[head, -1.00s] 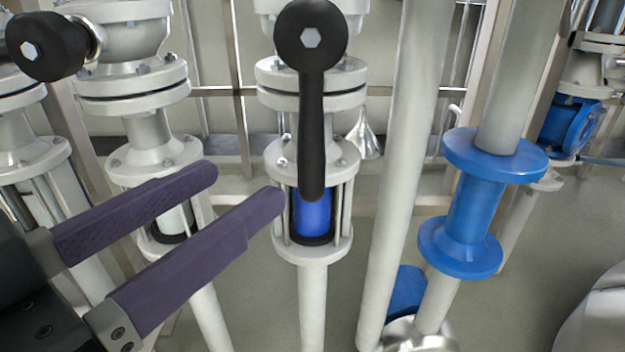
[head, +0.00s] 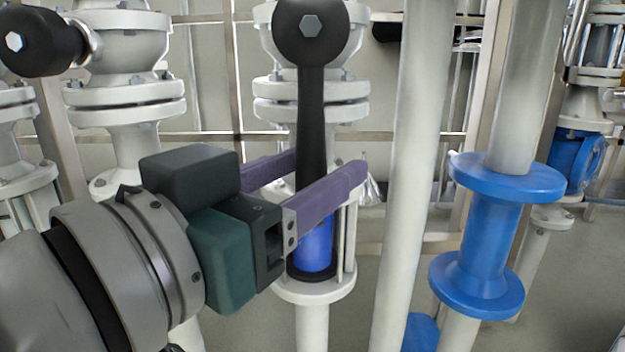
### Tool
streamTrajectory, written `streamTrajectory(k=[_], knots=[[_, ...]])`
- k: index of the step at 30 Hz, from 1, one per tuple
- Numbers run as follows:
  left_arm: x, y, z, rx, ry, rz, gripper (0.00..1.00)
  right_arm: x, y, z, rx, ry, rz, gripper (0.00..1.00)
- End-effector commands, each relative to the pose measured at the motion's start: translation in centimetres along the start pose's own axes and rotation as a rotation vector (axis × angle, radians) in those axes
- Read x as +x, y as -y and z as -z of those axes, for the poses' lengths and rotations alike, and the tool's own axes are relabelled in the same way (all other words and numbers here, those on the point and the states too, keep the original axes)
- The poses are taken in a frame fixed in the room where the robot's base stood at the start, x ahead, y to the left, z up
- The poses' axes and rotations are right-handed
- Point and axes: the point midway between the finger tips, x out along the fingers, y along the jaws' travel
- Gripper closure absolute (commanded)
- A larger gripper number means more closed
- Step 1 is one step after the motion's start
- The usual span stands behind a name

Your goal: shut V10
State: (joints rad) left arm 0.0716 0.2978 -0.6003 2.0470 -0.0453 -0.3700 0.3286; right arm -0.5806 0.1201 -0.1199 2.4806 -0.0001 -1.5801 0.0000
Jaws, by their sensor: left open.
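A valve with a black lever handle (head: 311,110) stands in the middle of the head view. Its lever hangs straight down, in line with the vertical pipe (head: 312,328). I see no label, so I cannot tell whether it is V10. My left gripper (head: 322,172) is open, with its purple fingers on either side of the lever's lower part. One finger passes in front and hides the lever's end; the other is behind and to the left. I cannot tell whether either finger touches the lever. My right gripper is not in view.
Another valve with a black handle (head: 42,42) stands at the left. A pale vertical pipe (head: 412,160) runs close to the right of the lever. A blue flanged section (head: 490,235) is further right. A blue sight section (head: 316,246) sits below the lever.

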Motion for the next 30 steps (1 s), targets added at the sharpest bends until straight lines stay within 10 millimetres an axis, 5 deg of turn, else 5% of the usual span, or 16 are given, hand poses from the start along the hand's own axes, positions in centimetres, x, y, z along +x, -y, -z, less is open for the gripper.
streamTrajectory(k=[8, 24, 30], knots=[[0.21, -0.02, 0.02, 0.0, 0.001, 0.0, 0.42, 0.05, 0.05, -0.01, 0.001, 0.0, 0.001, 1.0], [0.18, -0.01, 0.01, 0.0, 0.0, 0.0, 1.0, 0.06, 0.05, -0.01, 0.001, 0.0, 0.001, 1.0], [0.18, -0.02, 0.01, 0.0, 0.001, 0.0, 1.0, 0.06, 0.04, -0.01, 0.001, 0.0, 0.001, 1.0]])
